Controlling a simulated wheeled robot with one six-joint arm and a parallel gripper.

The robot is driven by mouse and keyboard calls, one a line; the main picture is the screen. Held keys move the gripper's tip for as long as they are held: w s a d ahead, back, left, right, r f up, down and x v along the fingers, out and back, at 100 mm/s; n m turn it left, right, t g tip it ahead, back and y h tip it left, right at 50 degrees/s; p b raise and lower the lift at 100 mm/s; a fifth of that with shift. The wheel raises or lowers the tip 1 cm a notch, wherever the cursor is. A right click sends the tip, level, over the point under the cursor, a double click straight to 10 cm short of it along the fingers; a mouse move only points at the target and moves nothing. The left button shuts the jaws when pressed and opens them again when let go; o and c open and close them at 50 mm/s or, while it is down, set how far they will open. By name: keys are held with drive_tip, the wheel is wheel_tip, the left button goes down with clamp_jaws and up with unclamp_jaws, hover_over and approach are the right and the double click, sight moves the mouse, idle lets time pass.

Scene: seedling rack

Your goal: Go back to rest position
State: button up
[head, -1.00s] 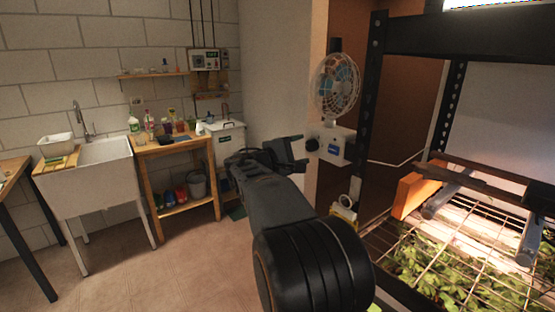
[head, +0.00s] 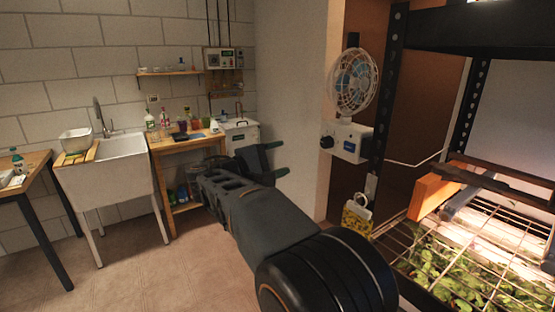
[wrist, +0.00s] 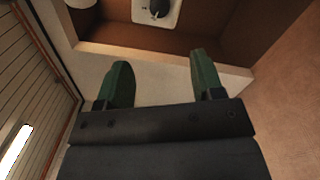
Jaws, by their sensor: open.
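My gripper (head: 280,160) is in the middle of the head view, at the end of my dark arm, held in the air. Its two green-tipped fingers stand apart with nothing between them. In the wrist view my gripper (wrist: 158,82) also shows both fingers spread and empty. Beyond the fingers there is a pale wall edge and a brown recess. My gripper touches nothing that I can see.
A seedling rack (head: 385,130) with a wire shelf of green plants stands close on the right. A fan (head: 355,82) on a white control box (head: 346,141) is beside its post. A sink (head: 108,165) and wooden table (head: 185,140) stand at the back left. The floor (head: 130,265) at left is clear.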

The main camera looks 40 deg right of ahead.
drive_tip(key=shift+w, duration=0.1)
idle(0.3)
drive_tip(key=s+a+f+t+y+p, duration=0.1)
drive_tip(key=s+a+f+y, duration=0.15)
drive_tip(key=f+y, duration=0.4)
drive_tip(key=s+a+f+t+y+p, duration=0.1)
drive_tip(key=a+f+y, duration=0.3)
drive_tip(key=f, duration=0.6)
drive_tip(key=s+a+f+m+t+y+p, duration=0.1)
drive_tip(key=s+a+y+p, duration=0.4)
drive_tip(key=a, duration=0.8)
drive_tip(key=shift+s+a+f+m+t+y, duration=0.35)
drive_tip(key=shift+s+m+t+y, duration=0.65)
drive_tip(key=shift+s+y, duration=0.7)
